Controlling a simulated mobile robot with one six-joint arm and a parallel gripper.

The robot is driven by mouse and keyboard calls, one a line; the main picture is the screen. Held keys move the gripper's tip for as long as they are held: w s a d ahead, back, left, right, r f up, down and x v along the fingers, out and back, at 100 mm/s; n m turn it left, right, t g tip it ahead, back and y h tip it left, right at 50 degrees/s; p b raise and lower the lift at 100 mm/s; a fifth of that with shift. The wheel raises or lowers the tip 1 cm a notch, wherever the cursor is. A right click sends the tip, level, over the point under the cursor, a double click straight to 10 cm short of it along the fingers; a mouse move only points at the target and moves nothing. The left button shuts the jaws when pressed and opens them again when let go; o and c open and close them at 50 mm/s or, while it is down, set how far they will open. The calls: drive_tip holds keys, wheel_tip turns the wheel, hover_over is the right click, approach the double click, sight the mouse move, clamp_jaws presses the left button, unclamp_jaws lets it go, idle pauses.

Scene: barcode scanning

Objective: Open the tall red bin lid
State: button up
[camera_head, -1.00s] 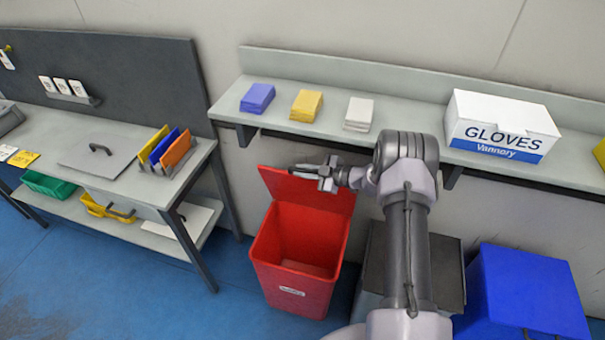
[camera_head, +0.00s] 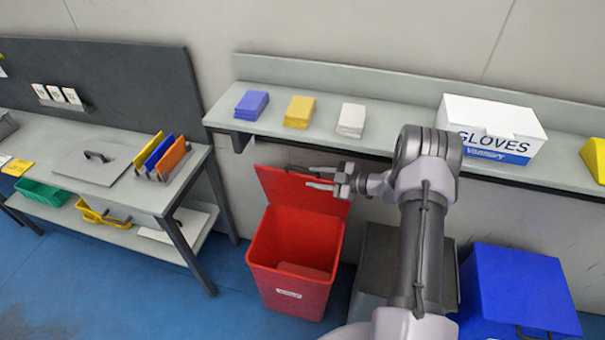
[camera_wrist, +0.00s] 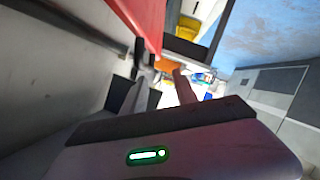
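The tall red bin (camera_head: 272,279) stands on the floor below the wall shelf. Its lid (camera_head: 290,193) is raised and upright at the back, so the inside shows. A dark bar lies along the lid's top edge. My gripper (camera_head: 318,179) is at the lid's upper right, its fingers apart and pointing left. It looks empty; I cannot tell whether a finger touches the lid. In the wrist view, the separated fingers of my gripper (camera_wrist: 163,88) show below the red lid (camera_wrist: 137,20).
The shelf (camera_head: 390,128) above carries coloured stacks and a gloves box (camera_head: 492,130). A dark grey bin (camera_head: 385,260) and a blue bin (camera_head: 520,285) stand to the right. A workbench (camera_head: 60,140) is at the left. Blue floor lies open between bench and red bin.

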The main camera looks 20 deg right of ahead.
drive_tip(key=p+v, duration=0.1)
drive_tip(key=v, duration=0.9)
drive_tip(key=shift+p, duration=0.35)
drive_tip(key=shift+d, duration=0.1)
drive_tip(key=shift+c, duration=0.2)
drive_tip(key=shift+a, duration=0.2)
drive_tip(key=shift+c, duration=1.1)
drive_tip(key=w+a+f+n+t+h, duration=0.2)
drive_tip(key=a+f+n+t+h, duration=0.25)
drive_tip(key=t+h, duration=0.25)
drive_tip(key=w+a+b, duration=0.3)
drive_tip(key=w, duration=1.3)
drive_tip(key=shift+w+b, duration=0.35)
drive_tip(key=shift+b, duration=0.05)
drive_tip(key=shift+r, duration=0.1)
